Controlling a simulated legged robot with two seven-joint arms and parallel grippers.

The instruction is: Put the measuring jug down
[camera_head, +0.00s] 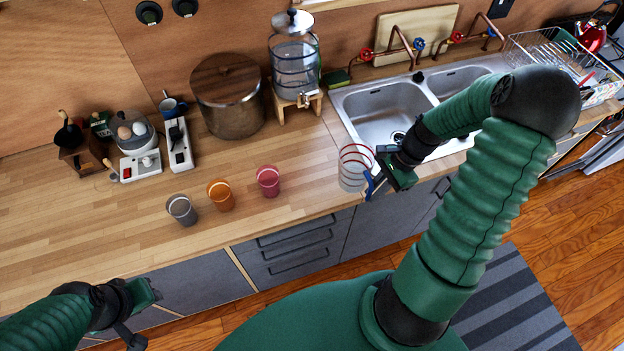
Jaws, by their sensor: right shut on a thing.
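The measuring jug (351,172) is clear with red rings near its rim and a blue handle. It is in the middle right of the head view, by the counter's front edge left of the sink. My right gripper (377,183) is shut on the jug at its handle side. Whether the jug's base touches the counter (300,210) cannot be told. My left gripper (150,293) is at the lower left, in front of the drawers and away from the jug. Its fingers are too small and dark to tell if they are open.
Grey (182,209), orange (221,195) and pink (268,181) cups stand left of the jug. A large pot (228,95) and a glass dispenser (296,55) stand behind. The double sink (385,108) is to the right. The counter between pink cup and jug is clear.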

